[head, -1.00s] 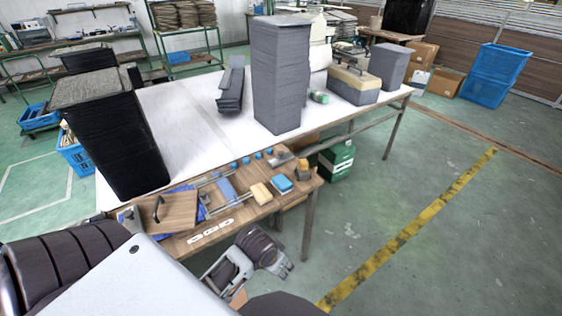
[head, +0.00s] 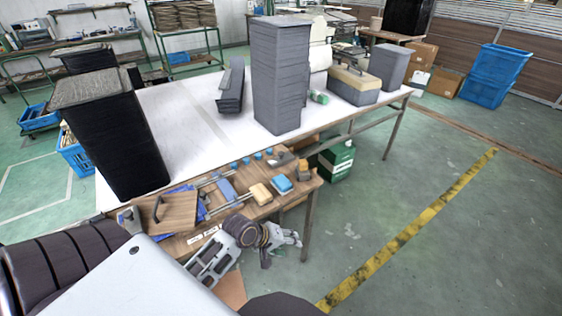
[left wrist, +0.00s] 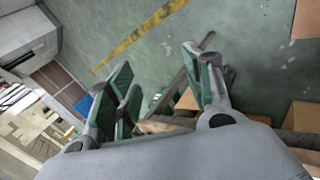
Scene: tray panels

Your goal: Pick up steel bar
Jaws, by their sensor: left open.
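A thin silver bar (head: 229,204), which looks like the steel bar, lies on the wooden work board in the head view. Another thin metal rod (head: 208,181) lies behind it. My left gripper (head: 297,238) is off the board's front right corner, to the right of the bar and apart from it. In the left wrist view its green-padded fingers (left wrist: 166,75) are spread, with nothing between them. I cannot make out the bar in that view. My right gripper is not in view.
The board (head: 177,209) also carries blue and yellow blocks (head: 261,193) and several small blue caps. Behind it, a white table (head: 198,115) holds tall stacks of black trays (head: 118,140) and grey trays (head: 281,80). A green box (head: 337,162) stands on the floor.

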